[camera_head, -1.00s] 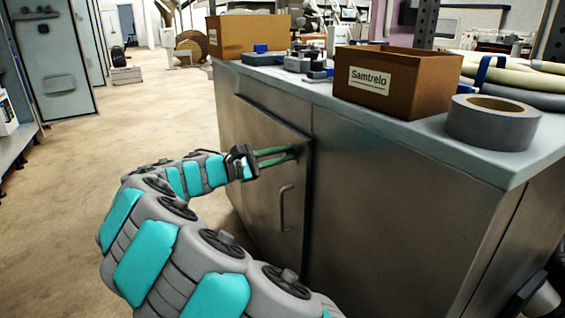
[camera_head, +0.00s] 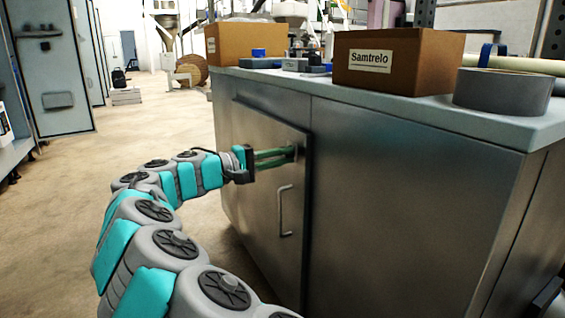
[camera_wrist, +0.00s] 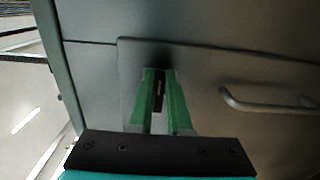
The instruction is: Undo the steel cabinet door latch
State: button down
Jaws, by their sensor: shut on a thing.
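The steel cabinet door (camera_head: 258,180) is shut in the cabinet front, with a curved bar handle (camera_head: 283,210) on it. My gripper (camera_head: 293,153) has its two green fingers against the upper part of the door near its right edge, above the handle. In the wrist view, my gripper (camera_wrist: 158,74) is closed on a small dark latch (camera_wrist: 158,92) between the fingertips. The latch is mostly hidden by the fingers, so its exact turn is hard to tell. The bar handle also shows in the wrist view (camera_wrist: 268,106), apart from the fingers.
The cabinet's worktop (camera_head: 420,114) carries a box marked Samtrelo (camera_head: 410,72), a roll of grey tape (camera_head: 503,92) and another cardboard box (camera_head: 235,42). The floor (camera_head: 130,150) left of the cabinet is open. A grey locker (camera_head: 55,85) stands far left.

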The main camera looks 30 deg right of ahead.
dwell(0.5)
jog(key=c, duration=0.9)
grip_release()
jog(key=shift+o, duration=0.2)
jog(key=shift+a, duration=0.1)
jog(key=a, duration=0.7)
jog(key=shift+a+p, duration=0.3)
jog(key=shift+a, duration=0.05)
jog(key=shift+s, duration=0.1)
